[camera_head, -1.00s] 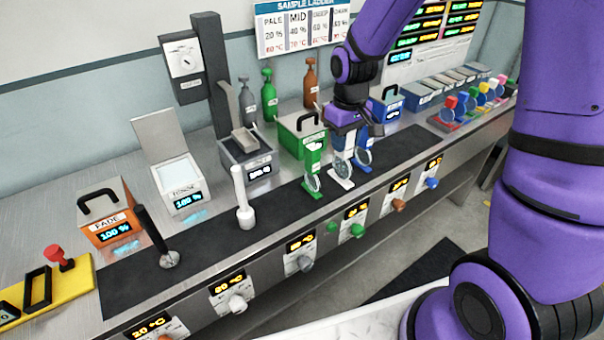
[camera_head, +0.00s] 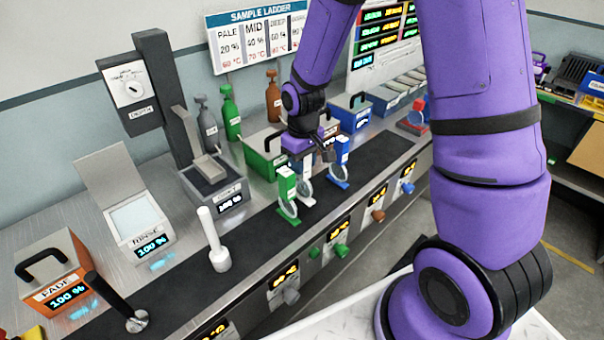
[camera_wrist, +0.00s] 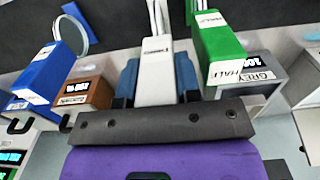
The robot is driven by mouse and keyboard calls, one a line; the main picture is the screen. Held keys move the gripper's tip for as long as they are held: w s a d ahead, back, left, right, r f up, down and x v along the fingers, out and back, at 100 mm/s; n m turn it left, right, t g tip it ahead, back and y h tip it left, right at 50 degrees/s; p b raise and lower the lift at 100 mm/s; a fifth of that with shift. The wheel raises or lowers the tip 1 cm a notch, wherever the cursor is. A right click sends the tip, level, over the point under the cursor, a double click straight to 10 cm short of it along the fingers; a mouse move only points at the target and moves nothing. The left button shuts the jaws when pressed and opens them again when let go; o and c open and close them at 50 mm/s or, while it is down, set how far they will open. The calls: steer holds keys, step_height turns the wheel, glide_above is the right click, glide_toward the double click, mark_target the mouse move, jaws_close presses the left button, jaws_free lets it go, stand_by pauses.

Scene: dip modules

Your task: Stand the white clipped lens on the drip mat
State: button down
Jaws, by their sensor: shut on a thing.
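The white clipped lens (camera_head: 306,188) has a white clip and foot with a round lens. My gripper (camera_head: 308,165) is shut on its clip from above. In the wrist view the white clip (camera_wrist: 156,70) sits between my blue finger pads. It is upright between the green clipped lens (camera_head: 287,190) and the blue clipped lens (camera_head: 340,160), which stand on the dark drip mat (camera_head: 262,225). The white foot is at or just above the mat; I cannot tell whether it touches. My gripper hides part of the clip top.
A white pestle-like stand (camera_head: 215,245) and a black-handled tool (camera_head: 118,305) are on the mat to the left. A green box (camera_head: 262,158) and a blue box (camera_head: 350,112) stand behind. Mat between the white stand and green lens is clear.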

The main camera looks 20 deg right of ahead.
steer(key=shift+f, duration=1.85)
steer(key=c, duration=1.1)
jaws_free()
step_height(320, 180, up, 12)
steer(key=shift+r, duration=0.15)
steer(key=s+d+r+m+t, duration=0.1)
steer(key=s+r, duration=0.4)
steer(key=r, duration=0.2)
steer(key=s+d+r+m+t, duration=0.1)
steer(key=s+r+t, duration=0.1)
steer(key=s+r, duration=0.5)
steer(key=s+d+r+m+t, duration=0.1)
steer(key=s+r+t, duration=0.1)
steer(key=s+r, duration=0.4)
steer(key=s, duration=0.5)
steer(key=shift+d+r+m, duration=0.25)
steer(key=shift+d+m, duration=0.05)
